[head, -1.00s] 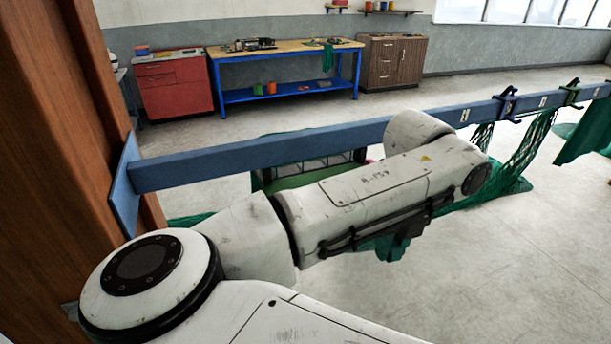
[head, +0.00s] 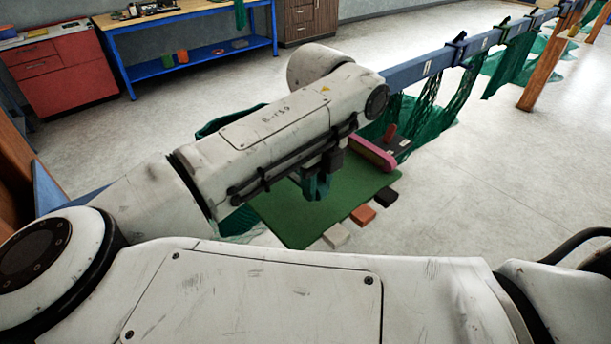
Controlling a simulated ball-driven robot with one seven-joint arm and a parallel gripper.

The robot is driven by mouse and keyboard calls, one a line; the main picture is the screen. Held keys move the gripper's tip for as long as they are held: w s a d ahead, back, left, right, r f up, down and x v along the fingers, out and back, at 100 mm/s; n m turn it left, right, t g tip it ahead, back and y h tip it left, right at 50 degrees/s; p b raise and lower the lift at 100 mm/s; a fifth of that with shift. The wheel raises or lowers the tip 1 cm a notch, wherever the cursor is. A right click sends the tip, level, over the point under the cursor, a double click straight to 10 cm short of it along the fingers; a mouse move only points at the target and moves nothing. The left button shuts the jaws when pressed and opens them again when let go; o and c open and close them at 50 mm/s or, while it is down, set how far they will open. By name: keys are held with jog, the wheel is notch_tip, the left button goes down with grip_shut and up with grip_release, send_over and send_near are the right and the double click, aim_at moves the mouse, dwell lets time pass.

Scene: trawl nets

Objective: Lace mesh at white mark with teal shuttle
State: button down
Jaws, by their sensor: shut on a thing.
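My gripper (head: 318,178) hangs under the far end of my white arm, above a green mat, and is partly hidden by the arm. Its jaws appear shut on a small teal piece (head: 315,188), which I take for the teal shuttle; its shape is hard to make out. Green mesh (head: 462,95) hangs from the blue rail (head: 405,76), right of my arm, and spreads onto the floor. White tags with dark letters sit on the rail. I cannot make out a white mark on the mesh itself. My arm hides part of the rail and whatever hangs behind it.
The green mat (head: 350,195) has a white block (head: 337,236), an orange block (head: 363,215) and a black block (head: 385,196) along its near right edge. A blue workbench (head: 190,15) and red cabinet (head: 62,72) stand behind. Floor at right is clear.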

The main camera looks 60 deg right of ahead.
aim_at(315, 215)
jog(key=shift+f+b, duration=1.15)
jog(key=shift+f, duration=1.55)
jog(key=shift+f+b, duration=0.2)
jog(key=shift+b, duration=0.15)
jog(key=c, duration=0.8)
grip_release()
notch_tip(315, 215, up, 11)
jog(key=shift+f+b, duration=0.1)
jog(key=shift+b, duration=0.65)
